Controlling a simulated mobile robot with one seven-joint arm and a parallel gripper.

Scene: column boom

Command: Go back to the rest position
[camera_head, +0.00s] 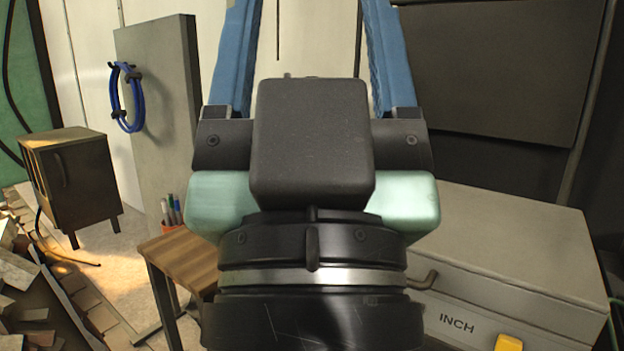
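My gripper (312,40) fills the middle of the head view, seen from behind. Its two blue fingers stand wide apart and run up past the top edge, so the fingertips are cut off. Only a pale wall and thin dark vertical lines show between the fingers. I see nothing held in the visible part. The black wrist with its silver ring comes up from the bottom edge. The gripper hides much of the middle of the scene.
A wooden table (182,262) with an orange pen cup (172,227) stands left of my wrist. A grey case (520,255) marked INCH lies right. A dark cabinet (75,180), loose rubble (22,270) and a grey panel (165,90) with a blue coil (117,100) are left.

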